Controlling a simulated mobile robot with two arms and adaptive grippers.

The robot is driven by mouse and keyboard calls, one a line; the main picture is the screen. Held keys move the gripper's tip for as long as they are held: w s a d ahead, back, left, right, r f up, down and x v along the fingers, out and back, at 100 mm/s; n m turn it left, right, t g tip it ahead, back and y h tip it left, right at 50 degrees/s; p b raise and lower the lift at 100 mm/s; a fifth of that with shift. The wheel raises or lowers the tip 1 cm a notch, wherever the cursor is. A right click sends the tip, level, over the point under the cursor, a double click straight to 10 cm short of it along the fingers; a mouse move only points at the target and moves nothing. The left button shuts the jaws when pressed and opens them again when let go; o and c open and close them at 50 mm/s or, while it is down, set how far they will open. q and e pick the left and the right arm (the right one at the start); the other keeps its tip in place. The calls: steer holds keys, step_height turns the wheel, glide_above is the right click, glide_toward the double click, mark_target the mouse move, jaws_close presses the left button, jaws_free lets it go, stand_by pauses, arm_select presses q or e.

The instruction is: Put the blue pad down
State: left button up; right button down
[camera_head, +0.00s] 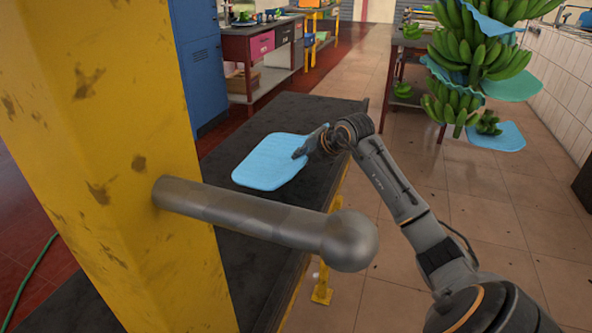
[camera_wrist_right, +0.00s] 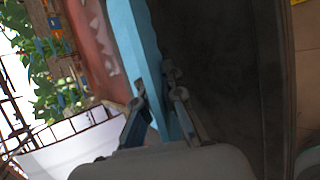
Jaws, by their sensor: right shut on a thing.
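The blue pad (camera_head: 266,162) is a flat light-blue sheet with rounded corners. My right gripper (camera_head: 306,146) is shut on its right edge in the head view. The pad is at the dark-topped table (camera_head: 290,112); I cannot tell whether it touches the top or is held just above it. In the right wrist view the pad (camera_wrist_right: 145,40) shows edge-on between the fingers of the right gripper (camera_wrist_right: 160,105), with a dark surface close beside it. My left gripper is not in view.
A yellow post (camera_head: 110,130) with a grey metal bar (camera_head: 250,215) stands in front of the table. A banana bunch (camera_head: 470,60) with other blue pads (camera_head: 500,136) hangs at the right. A blue locker (camera_head: 200,62) stands behind. The tiled floor right of the table is clear.

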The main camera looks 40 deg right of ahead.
mark_target(270, 165)
steer(key=shift+w+a+f, duration=0.3)
steer(key=shift+w+f, duration=0.3)
steer(key=shift+f, duration=0.2)
step_height(270, 165, down, 3)
steer(key=shift+w+r, duration=0.1)
steer(key=shift+r, duration=0.1)
steer(key=shift+f, duration=0.35)
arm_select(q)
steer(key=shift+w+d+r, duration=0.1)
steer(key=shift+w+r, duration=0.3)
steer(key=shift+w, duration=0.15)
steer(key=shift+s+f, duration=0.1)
arm_select(e)
steer(key=shift+f, duration=0.1)
steer(key=c, duration=1.8)
jaws_free()
steer(key=o, duration=0.3)
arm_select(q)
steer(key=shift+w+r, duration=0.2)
